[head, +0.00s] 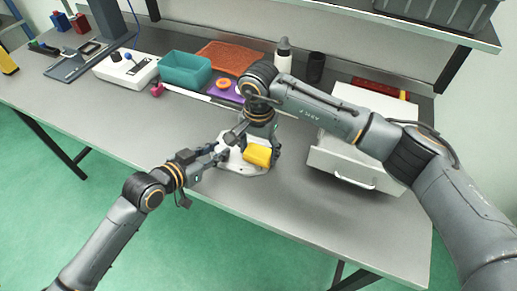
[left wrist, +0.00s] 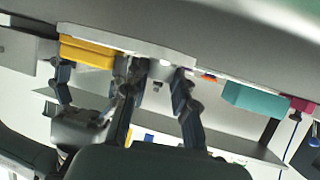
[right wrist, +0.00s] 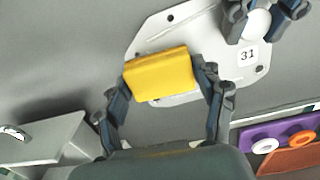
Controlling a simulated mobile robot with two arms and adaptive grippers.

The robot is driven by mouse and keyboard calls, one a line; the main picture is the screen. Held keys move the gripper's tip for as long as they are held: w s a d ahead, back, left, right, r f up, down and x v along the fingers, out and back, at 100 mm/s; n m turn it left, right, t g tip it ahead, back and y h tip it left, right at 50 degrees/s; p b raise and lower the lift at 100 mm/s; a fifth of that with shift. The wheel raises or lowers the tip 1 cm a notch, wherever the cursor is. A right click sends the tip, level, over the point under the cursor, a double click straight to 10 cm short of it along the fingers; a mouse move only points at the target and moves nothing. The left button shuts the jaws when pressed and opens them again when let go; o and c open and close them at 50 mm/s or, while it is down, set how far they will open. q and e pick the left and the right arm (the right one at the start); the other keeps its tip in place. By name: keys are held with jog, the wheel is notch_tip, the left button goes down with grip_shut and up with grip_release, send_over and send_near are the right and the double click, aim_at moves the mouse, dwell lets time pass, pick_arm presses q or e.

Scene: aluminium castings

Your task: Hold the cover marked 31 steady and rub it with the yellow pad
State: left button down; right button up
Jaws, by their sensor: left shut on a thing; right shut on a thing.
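The cover marked 31 is a pale flat plate with holes. It lies on the grey bench in the head view (head: 258,171), and its label shows in the right wrist view (right wrist: 248,54). My left gripper (head: 222,150) is shut on the cover's round raised boss (right wrist: 257,24), beside the label. The yellow pad (right wrist: 158,74) is between the fingers of my right gripper (right wrist: 163,80), which is shut on it. The pad is over the cover's other end; whether it touches the surface is hard to tell. In the left wrist view the pad (left wrist: 88,52) is beside my left gripper (left wrist: 156,76).
A white drawer unit (head: 352,165) stands to the right with its drawer pulled out. The bench front is clear.

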jog(key=shift+w+d, duration=0.25)
jog(key=shift+w, duration=0.4)
jog(key=shift+w+d, duration=0.2)
jog(key=shift+w, duration=0.4)
jog(key=shift+w+r, duration=0.1)
jog(key=shift+w, duration=0.1)
notch_tip(320, 180, up, 8)
jog(key=shift+f, duration=0.25)
